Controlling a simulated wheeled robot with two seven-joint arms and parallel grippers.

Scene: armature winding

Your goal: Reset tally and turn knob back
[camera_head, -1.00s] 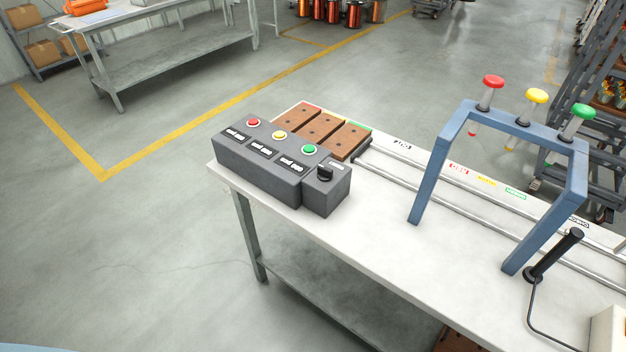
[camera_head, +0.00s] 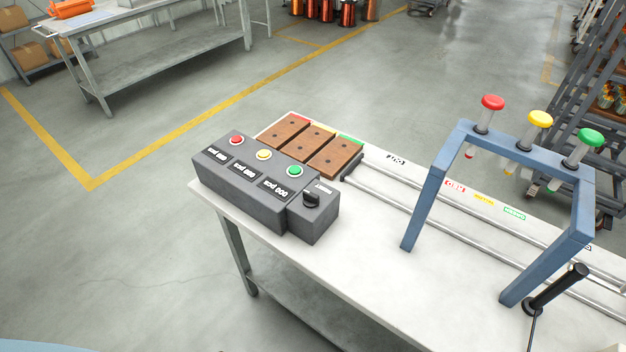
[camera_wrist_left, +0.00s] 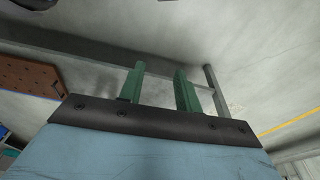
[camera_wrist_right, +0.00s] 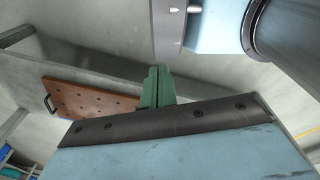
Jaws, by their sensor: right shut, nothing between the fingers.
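The tally box (camera_head: 240,205) is dark grey and sits at the left end of the white bench in the head view. It has a red button (camera_head: 236,140), a yellow button (camera_head: 264,154) and a green button (camera_head: 295,170), with a white-lettered display in front of each. The displays seem to show zeros, with the lettering upside down. The black knob (camera_head: 311,199) is on a smaller grey box at the right end. My left gripper (camera_wrist_left: 160,82) is open and empty in its wrist view. My right gripper (camera_wrist_right: 157,82) is shut and empty. Neither gripper shows in the head view.
Brown blocks (camera_head: 308,144) with coloured edges lie behind the tally box. A blue frame (camera_head: 515,145) with red, yellow and green plungers stands over rails at the right. A black handle (camera_head: 558,290) with a cord is at its foot. The white bench top (camera_head: 365,260) between is clear.

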